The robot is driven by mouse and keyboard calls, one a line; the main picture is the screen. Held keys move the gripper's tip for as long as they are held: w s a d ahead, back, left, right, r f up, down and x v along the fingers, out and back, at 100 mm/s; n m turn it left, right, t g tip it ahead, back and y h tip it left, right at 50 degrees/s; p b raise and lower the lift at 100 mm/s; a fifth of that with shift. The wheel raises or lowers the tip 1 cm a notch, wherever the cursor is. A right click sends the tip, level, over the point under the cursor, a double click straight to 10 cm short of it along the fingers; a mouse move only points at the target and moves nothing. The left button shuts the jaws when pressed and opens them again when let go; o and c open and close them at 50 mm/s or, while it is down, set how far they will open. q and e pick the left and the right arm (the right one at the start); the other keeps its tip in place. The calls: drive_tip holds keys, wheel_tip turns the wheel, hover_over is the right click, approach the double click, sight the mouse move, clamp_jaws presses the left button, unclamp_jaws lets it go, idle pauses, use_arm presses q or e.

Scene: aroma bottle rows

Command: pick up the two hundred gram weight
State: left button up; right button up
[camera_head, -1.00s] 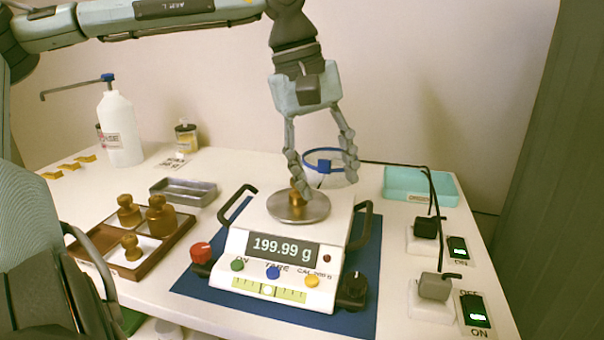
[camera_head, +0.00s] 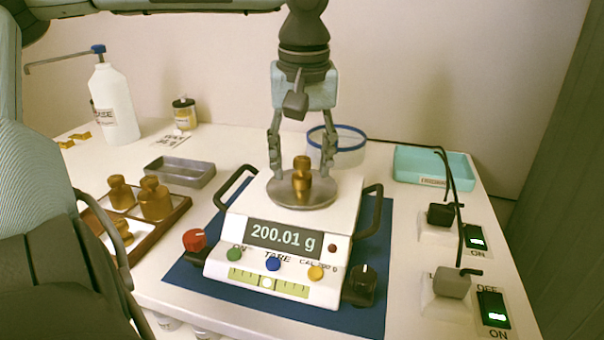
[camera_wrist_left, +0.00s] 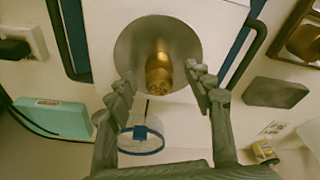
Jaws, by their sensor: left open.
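The two hundred gram weight (camera_head: 302,180) is a brass knobbed cylinder standing upright on the round steel pan (camera_head: 318,202) of the scale. The scale's display (camera_head: 284,238) reads 200.01 g. My left gripper (camera_head: 302,170) is open just behind the weight, its fingers pointing down, one on each side. In the left wrist view the weight (camera_wrist_left: 159,70) is on the pan (camera_wrist_left: 190,40), and the open fingertips (camera_wrist_left: 163,78) flank it with gaps on both sides. My right gripper does not show.
A wooden tray (camera_head: 183,208) with several brass weights stands left of the scale, near a grey metal dish (camera_head: 181,172). A turquoise tray (camera_head: 434,166) is at back right. A blue-rimmed clear container (camera_head: 350,140) stands behind the scale. Black side handles (camera_head: 369,211) flank the pan. Switches and plugs (camera_head: 452,283) line the right.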

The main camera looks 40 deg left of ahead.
sight(301, 156)
use_arm(q)
drive_tip(key=shift+f, duration=0.1)
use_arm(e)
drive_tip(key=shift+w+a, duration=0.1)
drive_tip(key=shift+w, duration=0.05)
use_arm(q)
drive_tip(key=shift+c, duration=0.4)
